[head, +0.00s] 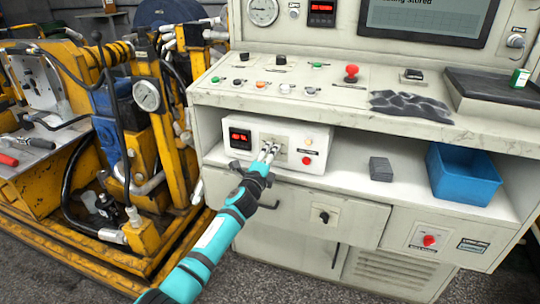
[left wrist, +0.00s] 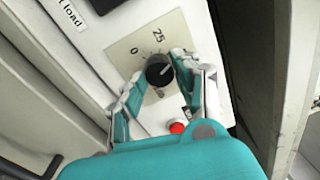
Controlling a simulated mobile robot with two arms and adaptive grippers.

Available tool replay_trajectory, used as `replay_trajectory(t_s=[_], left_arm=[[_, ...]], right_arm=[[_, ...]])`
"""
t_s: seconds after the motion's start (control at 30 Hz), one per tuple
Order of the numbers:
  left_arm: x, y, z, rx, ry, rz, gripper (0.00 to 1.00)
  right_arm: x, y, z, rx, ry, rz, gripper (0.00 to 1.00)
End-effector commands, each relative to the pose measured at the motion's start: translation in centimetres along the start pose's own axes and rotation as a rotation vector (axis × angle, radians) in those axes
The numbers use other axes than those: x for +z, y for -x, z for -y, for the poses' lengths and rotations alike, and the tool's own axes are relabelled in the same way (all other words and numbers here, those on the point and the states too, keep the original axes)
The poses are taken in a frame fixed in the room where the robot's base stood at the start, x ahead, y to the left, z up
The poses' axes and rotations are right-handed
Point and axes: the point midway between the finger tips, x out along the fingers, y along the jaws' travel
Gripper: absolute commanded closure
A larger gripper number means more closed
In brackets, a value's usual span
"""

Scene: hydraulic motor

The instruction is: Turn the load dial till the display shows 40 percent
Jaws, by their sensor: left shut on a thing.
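The load dial (left wrist: 159,70) is a black round knob on a beige scale plate marked 0 and 25. My left gripper (head: 268,150) reaches the white control box (head: 318,140) on the shelf. In the left wrist view its two fingers are on either side of the dial, shut on it. In the head view the gripper hides the dial. The display (head: 240,138) on the box's left side shows red digits, too small to read surely. My right gripper is not in view.
A red button (head: 306,160) sits on the box, right of the gripper. On the shelf are a grey block (head: 381,169) and a blue bin (head: 463,174). A ledge (head: 310,108) with buttons overhangs the box. Yellow machinery (head: 150,140) stands at the left.

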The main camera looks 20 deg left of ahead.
Motion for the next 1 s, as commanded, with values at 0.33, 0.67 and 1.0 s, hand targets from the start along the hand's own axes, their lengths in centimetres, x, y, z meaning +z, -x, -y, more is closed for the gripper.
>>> replay_trajectory(t_s=[0.33,0.67,1.0], left_arm=[[-0.1,0.0,-0.1,0.002,0.002,-0.001,0.46],[0.1,0.8,-0.1,0.001,0.0,0.0,0.46],[0.0,7.2,-0.2,0.003,0.0,-0.002,0.46]], right_arm=[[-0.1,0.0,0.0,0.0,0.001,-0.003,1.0],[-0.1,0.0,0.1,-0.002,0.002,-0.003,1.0],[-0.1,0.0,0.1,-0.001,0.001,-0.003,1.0]])
